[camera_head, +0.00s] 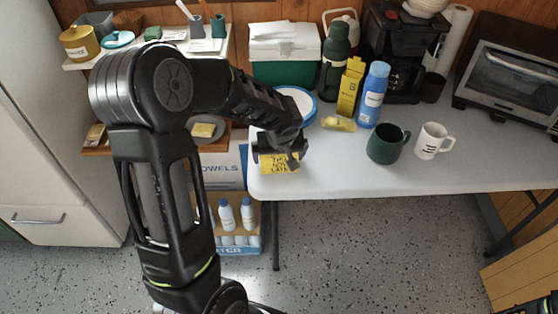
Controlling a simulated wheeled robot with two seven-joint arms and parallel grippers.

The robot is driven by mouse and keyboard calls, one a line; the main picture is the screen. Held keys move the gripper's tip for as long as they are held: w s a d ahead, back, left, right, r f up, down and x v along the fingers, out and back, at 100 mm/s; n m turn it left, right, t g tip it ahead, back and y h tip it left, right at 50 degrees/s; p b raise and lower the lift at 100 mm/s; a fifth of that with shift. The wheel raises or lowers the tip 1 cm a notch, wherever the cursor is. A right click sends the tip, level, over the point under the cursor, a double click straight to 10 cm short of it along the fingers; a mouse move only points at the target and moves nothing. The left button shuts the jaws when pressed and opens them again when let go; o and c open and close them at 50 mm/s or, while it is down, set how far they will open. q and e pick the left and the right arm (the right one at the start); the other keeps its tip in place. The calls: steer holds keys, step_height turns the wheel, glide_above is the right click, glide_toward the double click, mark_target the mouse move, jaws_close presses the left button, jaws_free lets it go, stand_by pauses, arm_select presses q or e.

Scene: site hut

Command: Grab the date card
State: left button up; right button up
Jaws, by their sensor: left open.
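A yellow card (280,164) with dark handwritten letters is at the front left edge of the grey table (340,182); it is the likely date card. My left gripper (279,153) is open right at the card and covers its upper part. The fingers lie at both sides of the card; I cannot tell whether they touch it.
Behind my left gripper are a blue-rimmed plate (309,102) and a green-and-white cooler (284,70). A yellow box (350,88), blue bottle (372,95), green mug (385,146) and white mug (431,142) stand to the right. The front middle of the table is clear.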

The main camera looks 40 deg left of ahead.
stand_by(0.3)
arm_select(q)
steer(key=c, duration=1)
steer(key=shift+o, duration=0.2)
step_height(320, 180, up, 10)
